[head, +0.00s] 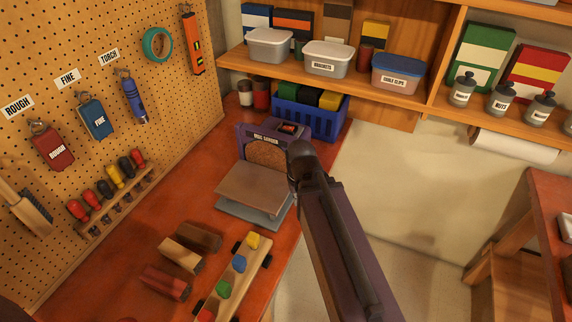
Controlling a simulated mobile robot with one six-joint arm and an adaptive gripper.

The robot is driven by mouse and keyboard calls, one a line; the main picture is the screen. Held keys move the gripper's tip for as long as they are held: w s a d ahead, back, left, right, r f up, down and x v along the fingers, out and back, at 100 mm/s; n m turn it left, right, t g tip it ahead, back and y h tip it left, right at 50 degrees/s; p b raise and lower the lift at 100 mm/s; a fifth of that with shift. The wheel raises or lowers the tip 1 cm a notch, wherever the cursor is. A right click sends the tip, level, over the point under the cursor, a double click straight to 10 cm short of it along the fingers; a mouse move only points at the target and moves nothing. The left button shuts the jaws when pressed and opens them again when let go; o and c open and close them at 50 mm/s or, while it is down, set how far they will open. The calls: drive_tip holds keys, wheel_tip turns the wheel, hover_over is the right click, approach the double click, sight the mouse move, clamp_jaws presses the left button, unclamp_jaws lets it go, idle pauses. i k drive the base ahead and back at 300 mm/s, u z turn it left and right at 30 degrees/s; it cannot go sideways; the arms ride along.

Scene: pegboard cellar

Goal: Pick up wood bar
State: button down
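Three short wood bars lie on the red-brown bench top in the lower middle of the head view. One is dark brown (198,237), one is pale wood (181,256) and one is reddish (165,282). They lie roughly side by side with small gaps. I cannot tell which one is meant by "wood bar". My arm rises from the bottom right to a dark joint to the right of the sander. My gripper does not show, so its opening and whatever it may hold are hidden.
A wooden toy with coloured pegs (240,264) lies just right of the bars. A disc sander (258,180) and a blue crate (306,121) stand behind. A pegboard (95,30) with tools borders the bench (120,250) on the left. Shelves (390,93) hang at the back.

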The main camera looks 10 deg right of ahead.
sight(176, 288)
drive_tip(key=k, duration=0.75)
drive_tip(key=u, duration=0.2)
drive_tip(key=i, duration=0.9)
drive_tip(key=u, duration=0.6)
